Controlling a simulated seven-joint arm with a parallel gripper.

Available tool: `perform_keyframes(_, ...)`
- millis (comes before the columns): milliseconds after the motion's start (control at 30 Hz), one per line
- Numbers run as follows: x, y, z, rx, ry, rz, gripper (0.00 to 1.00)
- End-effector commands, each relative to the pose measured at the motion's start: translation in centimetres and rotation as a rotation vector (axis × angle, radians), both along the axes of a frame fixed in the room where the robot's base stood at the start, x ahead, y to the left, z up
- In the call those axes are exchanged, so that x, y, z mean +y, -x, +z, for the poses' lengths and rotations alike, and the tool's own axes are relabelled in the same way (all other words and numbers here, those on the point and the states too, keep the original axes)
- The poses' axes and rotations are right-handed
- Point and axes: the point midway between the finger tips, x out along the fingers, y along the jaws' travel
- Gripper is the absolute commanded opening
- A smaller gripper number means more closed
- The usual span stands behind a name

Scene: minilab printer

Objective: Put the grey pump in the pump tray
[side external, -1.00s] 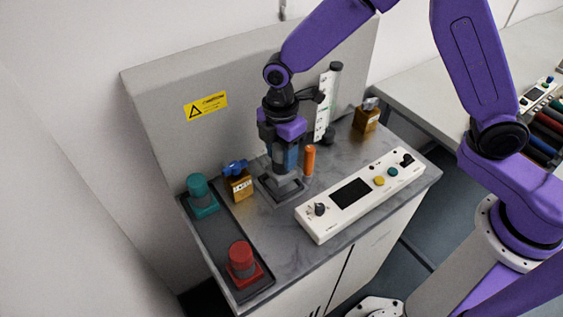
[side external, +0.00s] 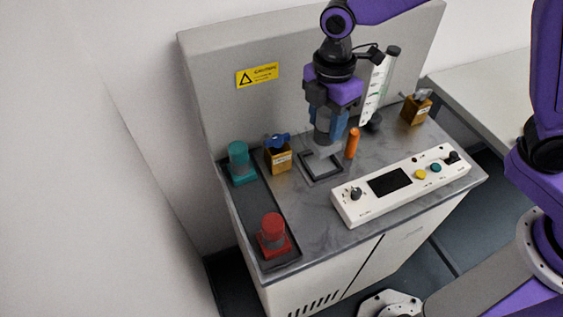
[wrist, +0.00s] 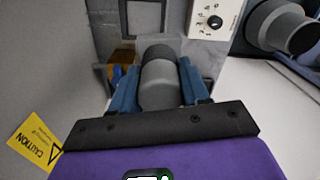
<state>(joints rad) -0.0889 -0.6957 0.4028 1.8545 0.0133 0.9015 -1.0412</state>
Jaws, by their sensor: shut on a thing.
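The grey pump (side external: 323,155) is in my gripper (side external: 330,136), held upright with its square base a little above a square dark outline (side external: 307,172) on the worktop. In the wrist view the pump's grey body (wrist: 158,84) sits between the blue fingers of my gripper (wrist: 160,90), which is shut on it. The pump tray (side external: 255,205) is the long dark strip at the left of the worktop. A teal pump (side external: 239,163) stands at its far end and a red pump (side external: 272,236) at its near end. The stretch between them is bare.
An amber box with a blue top (side external: 278,157) stands between pump and tray. An orange cylinder (side external: 352,143) stands close right of my gripper. A white control panel (side external: 400,185) lies in front. A graduated column (side external: 377,90) and another amber box (side external: 416,108) stand behind right.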

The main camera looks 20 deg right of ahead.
Motion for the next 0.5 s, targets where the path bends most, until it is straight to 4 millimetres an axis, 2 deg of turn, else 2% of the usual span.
perform_keyframes(100,2.5,3.7,1.0,-0.003,-0.003,0.109,0.01)
perform_keyframes(300,4.8,8.8,2.0,-0.004,-0.003,0.252,0.01)
perform_keyframes(400,5.2,10.2,2.2,-0.004,-0.002,0.292,0.01)
perform_keyframes(500,5.8,10.5,2.0,-0.004,-0.001,0.308,0.01)
